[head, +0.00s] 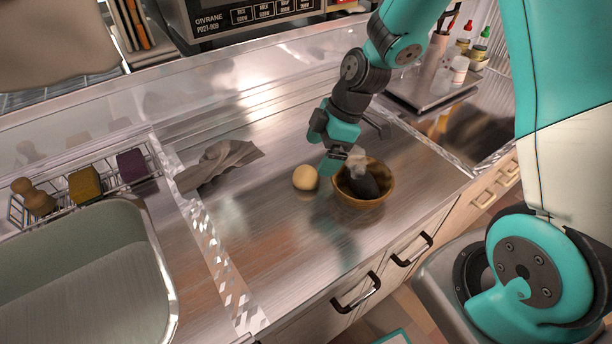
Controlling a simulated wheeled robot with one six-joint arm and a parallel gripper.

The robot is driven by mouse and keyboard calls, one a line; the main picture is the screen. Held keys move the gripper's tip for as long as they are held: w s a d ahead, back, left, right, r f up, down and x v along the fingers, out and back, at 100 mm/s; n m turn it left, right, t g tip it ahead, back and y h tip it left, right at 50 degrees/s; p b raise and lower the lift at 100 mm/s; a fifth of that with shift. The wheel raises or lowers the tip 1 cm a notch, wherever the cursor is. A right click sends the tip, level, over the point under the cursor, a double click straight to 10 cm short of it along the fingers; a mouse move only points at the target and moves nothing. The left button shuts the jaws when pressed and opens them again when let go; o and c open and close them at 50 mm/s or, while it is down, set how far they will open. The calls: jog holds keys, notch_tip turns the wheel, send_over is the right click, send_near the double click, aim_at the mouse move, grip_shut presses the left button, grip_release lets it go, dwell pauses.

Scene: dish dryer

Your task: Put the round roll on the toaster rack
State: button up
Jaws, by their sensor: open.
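The round roll (305,178) is a pale, smooth ball on the steel counter, just left of a brown bowl (361,201). My gripper (350,158) hangs over the left and back part of the bowl, to the right of the roll. It is open, and its teal end is near the bowl's left rim; whether it touches anything there I cannot tell. The bowl holds a dark object (364,186) and a whitish thing, partly covered by the gripper. A grey appliance with labelled buttons (255,14), possibly the toaster, is cut off by the top edge. No toaster rack can be made out.
A crumpled grey cloth (222,163) lies left of the roll. A wire rack (62,207) with sponges and a wooden figure-like object borders the sink (85,285). Jars and a utensil cup (436,55) stand at the back right. Counter in front of the roll is clear.

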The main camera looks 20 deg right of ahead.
aim_at(309, 169)
jog(key=shift+w+p+x, duration=0.15)
jog(key=shift+p+x, duration=0.05)
jog(key=shift+x, duration=1.6)
jog(key=shift+w+p+x, duration=0.1)
jog(key=shift+p+x, duration=0.1)
jog(key=shift+x, duration=1.55)
jog(key=c, duration=1.1)
jog(key=shift+r, duration=0.15)
